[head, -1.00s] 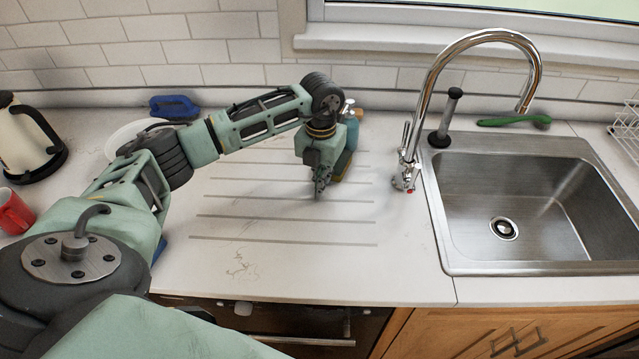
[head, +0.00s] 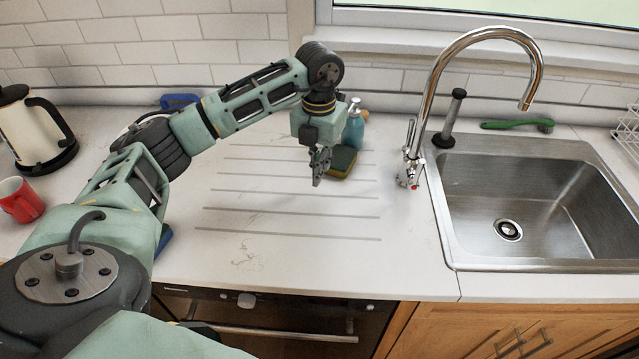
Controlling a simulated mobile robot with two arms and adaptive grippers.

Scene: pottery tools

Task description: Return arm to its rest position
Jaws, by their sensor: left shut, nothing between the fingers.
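My left arm comes in from the left and reaches over the counter. Its left gripper (head: 318,172) points down above the grooved draining area (head: 290,212), left of the sink. The fingers are shut with nothing between them. The gripper appears just left of a yellow and green sponge (head: 343,161) in the picture; I cannot tell the exact gap. A blue soap bottle (head: 354,126) stands behind the sponge, partly hidden by the gripper. My right gripper is not in view.
A steel sink (head: 530,205) with a tall tap (head: 432,95) lies to the right. A kettle (head: 30,130) and red mug (head: 20,200) are at the left. The front grooves are clear.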

